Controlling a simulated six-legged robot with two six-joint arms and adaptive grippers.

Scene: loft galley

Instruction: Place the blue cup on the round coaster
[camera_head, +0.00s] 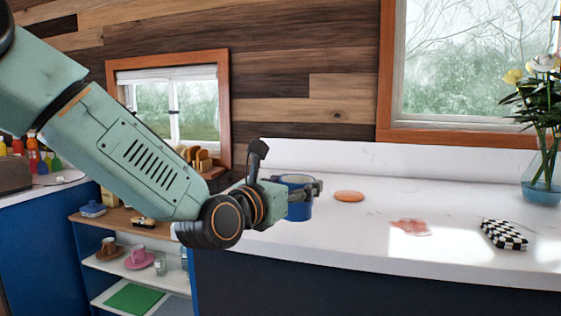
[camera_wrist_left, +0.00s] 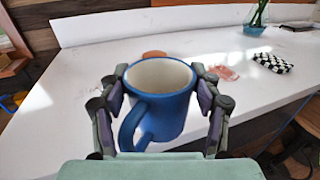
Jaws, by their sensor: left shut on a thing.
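The blue cup (camera_head: 298,211) has a pale inside and stands upright between the fingers of my left gripper (camera_head: 301,188). In the left wrist view the cup (camera_wrist_left: 162,108) shows its handle toward the camera, with a finger shut on each side. I cannot tell whether its base touches the counter. The round coaster (camera_head: 349,196) is a flat orange disc on the white counter, to the right of the cup and apart from it. In the left wrist view the coaster (camera_wrist_left: 154,55) is partly hidden behind the cup's rim. My right gripper is not in view.
The white counter (camera_head: 370,235) has clear room around the coaster. Farther right are a reddish patch (camera_head: 410,227), a black-and-white checkered item (camera_head: 503,234) and a glass vase of flowers (camera_head: 541,175). A shelf with cups (camera_head: 138,257) stands at the lower left.

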